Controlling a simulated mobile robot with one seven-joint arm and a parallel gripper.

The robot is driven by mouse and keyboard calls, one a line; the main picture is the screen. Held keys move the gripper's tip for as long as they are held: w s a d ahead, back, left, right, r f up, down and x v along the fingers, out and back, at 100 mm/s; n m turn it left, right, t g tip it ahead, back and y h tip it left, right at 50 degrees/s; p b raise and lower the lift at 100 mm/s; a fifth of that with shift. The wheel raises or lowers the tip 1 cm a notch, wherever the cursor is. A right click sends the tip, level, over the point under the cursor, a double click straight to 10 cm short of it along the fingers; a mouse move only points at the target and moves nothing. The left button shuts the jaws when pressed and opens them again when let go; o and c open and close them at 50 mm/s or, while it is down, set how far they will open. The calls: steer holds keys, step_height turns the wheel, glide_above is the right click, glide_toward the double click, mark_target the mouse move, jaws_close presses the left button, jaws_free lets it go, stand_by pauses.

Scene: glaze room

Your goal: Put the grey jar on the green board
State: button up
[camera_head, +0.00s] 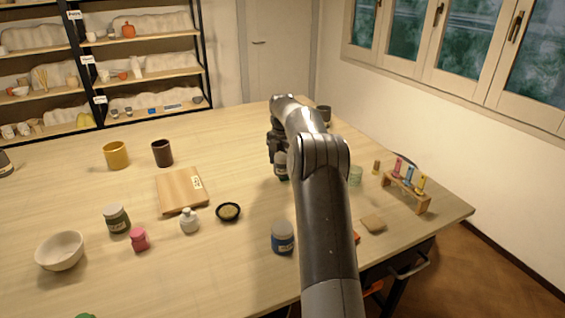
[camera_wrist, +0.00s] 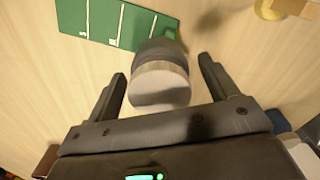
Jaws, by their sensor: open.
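The grey jar (camera_wrist: 160,78), with a dark grey band and a paler part, stands between the two spread fingers of my gripper (camera_wrist: 163,70) in the wrist view. Gaps show on both sides of it. The green board (camera_wrist: 95,20), marked with white lines, lies just beyond, and the jar overlaps its near edge in the picture. I cannot tell whether the jar rests on the board or beside it. In the head view my gripper (camera_head: 278,152) is low over the table, with part of the jar (camera_head: 281,170) showing below it. My arm hides the green board there.
A blue jar (camera_head: 282,237) stands left of my arm. A dark bowl (camera_head: 228,212), a white bottle (camera_head: 189,220) and a wooden board (camera_head: 180,188) lie farther left. A green glass (camera_head: 355,175) and a rack of bottles (camera_head: 405,192) stand right. Bare tabletop lies left of my gripper.

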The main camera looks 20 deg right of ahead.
mark_target(282, 157)
step_height(282, 157, up, 12)
steer(key=shift+f, duration=0.2)
steer(key=s+a+r+m+t+h, duration=0.1)
steer(key=s+a+r+m, duration=0.4)
steer(key=s+a+r, duration=0.3)
steer(key=s+a+r+m+t, duration=0.2)
steer(key=s+a+r+m, duration=0.3)
steer(key=s+a, duration=0.45)
steer(key=s+a+f+m+t, duration=0.1)
steer(key=s+f+m, duration=0.3)
steer(key=s, duration=0.5)
steer(key=s+a+f+m, duration=0.3)
steer(key=s+f+m, duration=0.1)
steer(key=s, duration=0.6)
steer(key=s+a+f+m+t+y, duration=0.1)
steer(key=s+f+m, duration=0.3)
steer(key=s, duration=0.5)
steer(key=shift+s+a+f+t, duration=0.2)
steer(key=shift+s+a+t, duration=0.1)
steer(key=shift+a, duration=0.2)
steer(key=shift+o, duration=0.3)
